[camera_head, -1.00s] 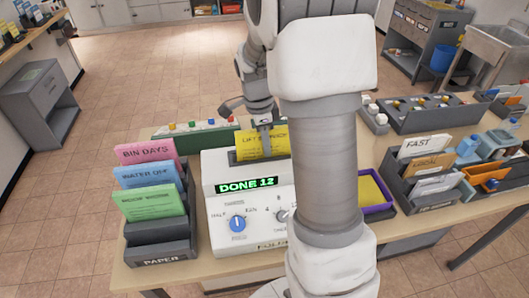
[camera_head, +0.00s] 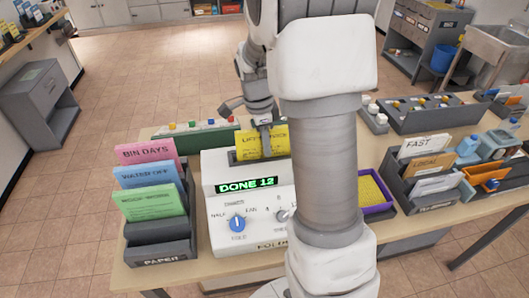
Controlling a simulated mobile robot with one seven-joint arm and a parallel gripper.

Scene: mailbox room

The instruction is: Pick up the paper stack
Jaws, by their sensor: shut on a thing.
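A yellow paper stack (camera_head: 262,142) stands upright in the slot at the top back of a white folding machine (camera_head: 216,168), whose green display reads "DONE 12". My gripper (camera_head: 265,128) reaches down from behind and is shut on the yellow stack near its top edge. The stack's lower part is hidden in the machine, and my arm covers its right side. Pink, blue and green paper stacks (camera_head: 147,204) stand in a dark rack marked "PAPER" (camera_head: 165,258) left of the machine.
A purple-rimmed tray (camera_head: 390,206) with a yellow inside sits right of the machine. A dark rack (camera_head: 430,203) holding "FAST" and "LOCAL" cards stands farther right. A green strip with coloured buttons (camera_head: 195,140) lies behind the machine. The wooden table's front edge is near.

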